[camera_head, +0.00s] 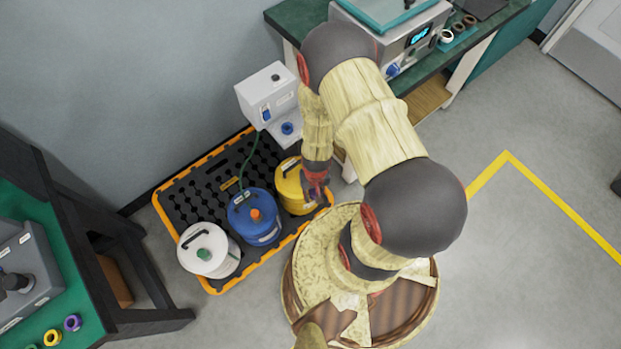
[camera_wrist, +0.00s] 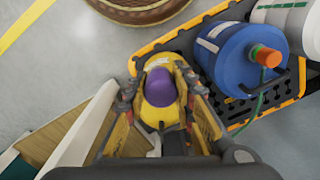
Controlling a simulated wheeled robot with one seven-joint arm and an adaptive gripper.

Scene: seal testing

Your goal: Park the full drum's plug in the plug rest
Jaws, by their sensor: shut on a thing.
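A yellow drum (camera_head: 290,192) stands at the right end of a black and orange spill pallet (camera_head: 180,200). My gripper (camera_head: 316,182) is over its right side in the head view. In the wrist view my gripper (camera_wrist: 159,84) has its fingers on either side of a purple plug (camera_wrist: 160,86) and is shut on it. The plug is in front of the yellow drum (camera_wrist: 164,113); I cannot tell whether it is seated or lifted. No fill marks are readable on the drums. I cannot pick out the plug rest for sure.
A blue drum (camera_head: 252,222) with an orange plug (camera_head: 255,214) and a white drum (camera_head: 212,257) with a green plug (camera_head: 204,254) stand beside the yellow one. A white box (camera_head: 267,97) with a green hose stands behind. Benches flank the pallet; floor is free at right.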

